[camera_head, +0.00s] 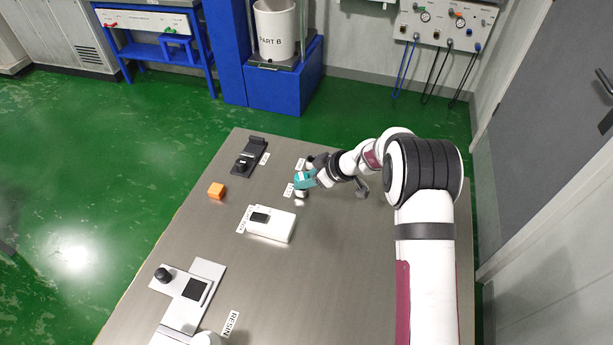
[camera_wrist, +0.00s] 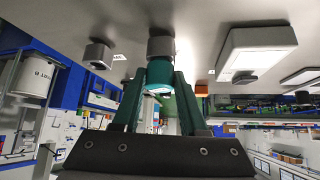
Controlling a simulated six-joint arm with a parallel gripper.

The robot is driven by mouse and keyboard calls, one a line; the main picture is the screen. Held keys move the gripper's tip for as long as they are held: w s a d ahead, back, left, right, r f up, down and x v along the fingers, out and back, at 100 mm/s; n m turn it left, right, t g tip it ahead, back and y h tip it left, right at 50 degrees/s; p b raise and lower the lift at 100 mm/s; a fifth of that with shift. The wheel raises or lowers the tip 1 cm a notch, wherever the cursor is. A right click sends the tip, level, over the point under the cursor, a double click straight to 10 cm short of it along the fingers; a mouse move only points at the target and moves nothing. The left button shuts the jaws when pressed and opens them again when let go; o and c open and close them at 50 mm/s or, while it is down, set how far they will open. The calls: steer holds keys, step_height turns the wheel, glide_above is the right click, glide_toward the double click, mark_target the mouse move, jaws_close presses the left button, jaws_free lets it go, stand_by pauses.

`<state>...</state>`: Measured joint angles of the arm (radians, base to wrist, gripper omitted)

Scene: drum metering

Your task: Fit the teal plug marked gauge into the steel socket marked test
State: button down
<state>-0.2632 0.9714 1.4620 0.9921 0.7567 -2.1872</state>
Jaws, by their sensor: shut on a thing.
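My gripper (camera_head: 308,180) is at the far middle of the table, shut on a teal plug (camera_head: 303,180). In the wrist view the fingers of my gripper (camera_wrist: 160,88) close on both sides of the teal plug (camera_wrist: 157,76). A grey steel socket (camera_wrist: 160,46) stands in line with the plug, which is close to it or touching; I cannot tell whether it is inside. It shows as a pale piece in the head view (camera_head: 301,194). A second steel socket (camera_wrist: 100,53) stands to one side. Small labels (camera_head: 288,190) lie beside the sockets, too small to read.
A white box (camera_head: 270,227) with a dark window stands in front of the gripper. An orange block (camera_head: 216,191) and a black device (camera_head: 247,158) lie to the left. A silver fixture (camera_head: 190,290) with a black knob is at the front left. The table's middle right is clear.

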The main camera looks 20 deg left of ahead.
steer(key=shift+f, duration=0.2)
steer(key=shift+c, duration=1.8)
jaws_free()
steer(key=v, duration=1.6)
steer(key=shift+s+f, duration=0.1)
steer(key=shift+f, duration=0.05)
